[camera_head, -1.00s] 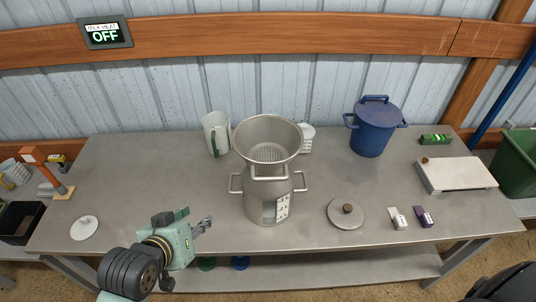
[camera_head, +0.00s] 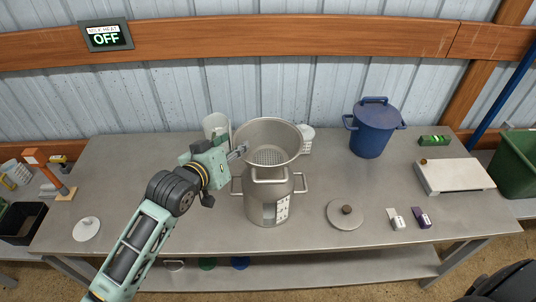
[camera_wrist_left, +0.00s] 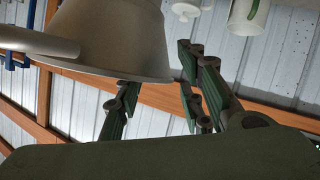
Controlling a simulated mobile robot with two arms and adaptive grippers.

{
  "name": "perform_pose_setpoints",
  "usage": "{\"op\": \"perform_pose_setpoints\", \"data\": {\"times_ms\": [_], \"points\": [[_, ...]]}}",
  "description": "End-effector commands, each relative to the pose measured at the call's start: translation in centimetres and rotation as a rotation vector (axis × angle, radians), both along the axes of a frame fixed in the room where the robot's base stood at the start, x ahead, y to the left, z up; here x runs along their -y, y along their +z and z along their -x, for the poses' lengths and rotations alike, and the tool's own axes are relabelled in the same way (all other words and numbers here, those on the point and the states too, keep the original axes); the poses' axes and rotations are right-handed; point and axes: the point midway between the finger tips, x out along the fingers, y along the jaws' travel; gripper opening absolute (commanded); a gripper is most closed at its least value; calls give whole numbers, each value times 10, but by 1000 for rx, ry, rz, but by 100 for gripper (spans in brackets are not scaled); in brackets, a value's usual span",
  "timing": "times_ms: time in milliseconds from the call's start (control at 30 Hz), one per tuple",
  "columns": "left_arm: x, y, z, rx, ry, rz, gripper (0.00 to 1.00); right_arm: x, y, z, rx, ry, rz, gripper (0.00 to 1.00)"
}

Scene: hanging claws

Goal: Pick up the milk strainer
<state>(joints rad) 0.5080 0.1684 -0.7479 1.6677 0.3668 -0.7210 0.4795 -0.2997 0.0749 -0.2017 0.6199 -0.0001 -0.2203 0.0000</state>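The milk strainer (camera_head: 268,134) is a wide grey metal bowl with a perforated bottom. It sits on top of a metal milk can (camera_head: 262,206) with side handles in the middle of the table. My left gripper (camera_head: 241,151) is at the strainer's left side, with its fingertips close to the wall. In the left wrist view the strainer (camera_wrist_left: 112,35) fills the upper left, and the fingers of the left gripper (camera_wrist_left: 158,98) are spread with nothing between them. I cannot tell whether a finger touches it. My right gripper is not in view.
A white jug (camera_head: 214,126) stands just behind my left gripper. A white cup (camera_head: 307,137) is behind the strainer. A blue pot (camera_head: 373,132) stands to the right, and a round lid (camera_head: 345,214) lies at the front right. The table's left part is mostly clear.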

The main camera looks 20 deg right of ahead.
Motion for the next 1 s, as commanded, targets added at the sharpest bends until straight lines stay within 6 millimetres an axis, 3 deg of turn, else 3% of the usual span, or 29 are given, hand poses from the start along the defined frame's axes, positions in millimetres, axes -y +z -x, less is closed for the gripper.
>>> {"op": "perform_pose_setpoints", "data": {"times_ms": [200, 533, 933, 1000], "points": [[14, -7, -18, 1, 0, -2, 36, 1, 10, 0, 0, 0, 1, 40], [16, -11, -21, 2, 0, -1, 36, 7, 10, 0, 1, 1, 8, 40], [16, -11, -21, 0, 1, -2, 1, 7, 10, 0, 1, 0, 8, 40], [16, -12, -21, 0, 1, -2, 0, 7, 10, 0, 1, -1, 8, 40]]}}
